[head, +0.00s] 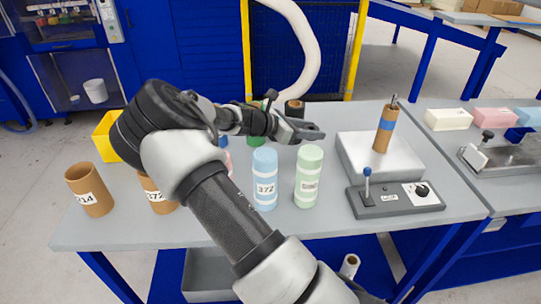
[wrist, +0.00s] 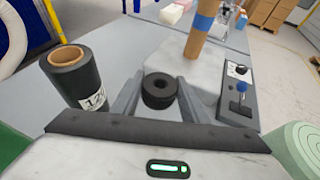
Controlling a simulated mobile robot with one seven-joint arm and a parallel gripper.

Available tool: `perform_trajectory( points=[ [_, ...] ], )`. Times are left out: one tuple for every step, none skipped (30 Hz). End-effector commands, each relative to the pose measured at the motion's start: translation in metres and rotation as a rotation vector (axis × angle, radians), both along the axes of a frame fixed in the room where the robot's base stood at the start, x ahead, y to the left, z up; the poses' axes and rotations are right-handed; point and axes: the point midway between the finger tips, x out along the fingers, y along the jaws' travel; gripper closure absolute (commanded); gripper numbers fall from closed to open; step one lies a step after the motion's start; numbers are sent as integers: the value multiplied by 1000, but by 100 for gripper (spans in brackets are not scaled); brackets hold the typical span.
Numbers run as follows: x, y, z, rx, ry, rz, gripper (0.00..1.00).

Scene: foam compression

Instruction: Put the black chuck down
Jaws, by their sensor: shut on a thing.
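The black chuck (wrist: 158,96) is a short dark ring with a hole in its middle. In the wrist view it sits between the two grey fingers of my gripper (wrist: 159,86), which is shut on it. In the head view my gripper (head: 312,131) is over the back middle of the grey table (head: 340,222), left of the pale machine block (head: 372,160). I cannot make out the chuck clearly there. How high it is above the table is hard to tell.
A black roll (wrist: 76,82) stands close left of my gripper. A brown tube with a blue band (head: 386,130) stands upright on the block. A control box with a blue-knobbed lever (head: 367,187) lies in front. Blue (head: 264,180) and green (head: 308,178) rolls stand near my arm.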

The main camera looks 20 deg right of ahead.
Motion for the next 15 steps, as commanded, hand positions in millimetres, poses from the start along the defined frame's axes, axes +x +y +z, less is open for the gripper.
perform_trajectory(
  points=[
    [-6, -9, -7, 5, -5, -81, 83],
    [-11, -13, -8, 5, -4, -128, 83],
    [-17, -17, -10, 5, -3, -189, 83],
    [-22, -20, -11, 4, -3, -233, 83],
    [-27, -22, -12, 5, -3, -275, 83],
    [-33, -25, -13, 5, -3, -327, 83],
    [-37, -26, -14, 3, -2, -365, 83],
    [-41, -27, -14, 4, -1, -398, 83],
    [-46, -28, -15, 4, -1, -438, 83],
    [-49, -29, -15, 3, -1, -464, 83],
    [-51, -29, -15, 3, -1, -487, 83],
    [-54, -29, -15, 2, 0, -511, 83],
    [-56, -29, -15, 1, 1, -526, 83],
    [-58, -30, -15, 1, 1, -537, 83],
    [-59, -29, -18, 0, 3, -548, 83]
  ],
)
